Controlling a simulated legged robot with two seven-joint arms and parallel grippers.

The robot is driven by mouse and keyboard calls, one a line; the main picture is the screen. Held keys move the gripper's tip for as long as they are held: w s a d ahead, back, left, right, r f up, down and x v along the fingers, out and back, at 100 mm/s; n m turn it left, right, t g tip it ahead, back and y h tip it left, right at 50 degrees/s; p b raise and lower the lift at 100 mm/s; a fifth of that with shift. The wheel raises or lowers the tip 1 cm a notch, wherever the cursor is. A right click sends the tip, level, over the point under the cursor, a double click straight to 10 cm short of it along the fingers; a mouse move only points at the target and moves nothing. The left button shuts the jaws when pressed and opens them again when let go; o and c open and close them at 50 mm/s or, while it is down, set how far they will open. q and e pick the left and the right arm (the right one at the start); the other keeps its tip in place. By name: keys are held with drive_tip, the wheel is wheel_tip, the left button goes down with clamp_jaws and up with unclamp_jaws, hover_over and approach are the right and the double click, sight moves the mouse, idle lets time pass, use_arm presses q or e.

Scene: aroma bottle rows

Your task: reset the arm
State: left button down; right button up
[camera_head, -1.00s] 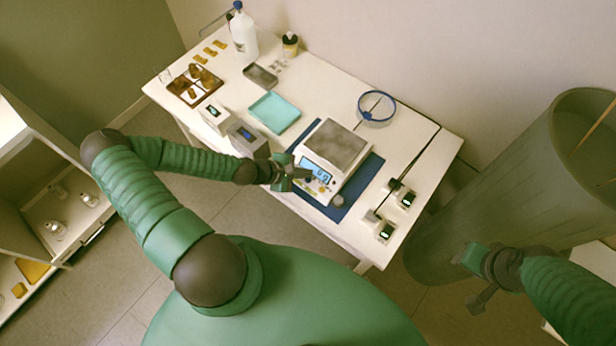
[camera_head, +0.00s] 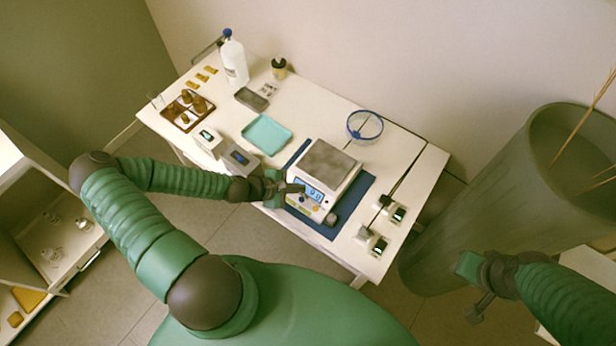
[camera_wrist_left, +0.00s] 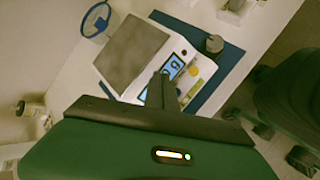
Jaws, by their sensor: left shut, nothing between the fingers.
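My left gripper (camera_head: 289,188) is shut and empty at the front left of the white scale (camera_head: 311,199), close to its lit blue display. I cannot tell whether it touches the scale. In the left wrist view the shut fingers (camera_wrist_left: 160,88) point at the scale's front panel, beside the display (camera_wrist_left: 173,66). The scale's grey pan (camera_head: 327,166) is bare. My right gripper (camera_head: 477,292) hangs at the right, away from the table; its fingers are too unclear to tell open from shut.
A large grey bin (camera_head: 480,200) stands right.

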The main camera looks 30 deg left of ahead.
use_arm(q)
drive_tip(key=s+d+m+g+y+b, duration=0.1)
drive_tip(key=s+d+m+g+b, duration=0.2)
drive_tip(key=s+m+g, duration=0.6)
drive_tip(key=d+r+m+t+y+b, duration=0.1)
drive_tip(key=d+r+m, duration=0.1)
drive_tip(key=r+m, duration=0.4)
drive_tip(key=d+r+m+t+y+b, duration=0.1)
drive_tip(key=d+r+m+t+y, duration=0.1)
drive_tip(key=r+m, duration=0.4)
wheel_tip(320, 180, up, 5)
drive_tip(key=shift+w+d+f+t, duration=0.15)
drive_tip(key=shift+w+d+t, duration=0.15)
drive_tip(key=shift+d, duration=0.5)
drive_tip(key=shift+w+a, duration=0.1)
drive_tip(key=shift+a, duration=0.1)
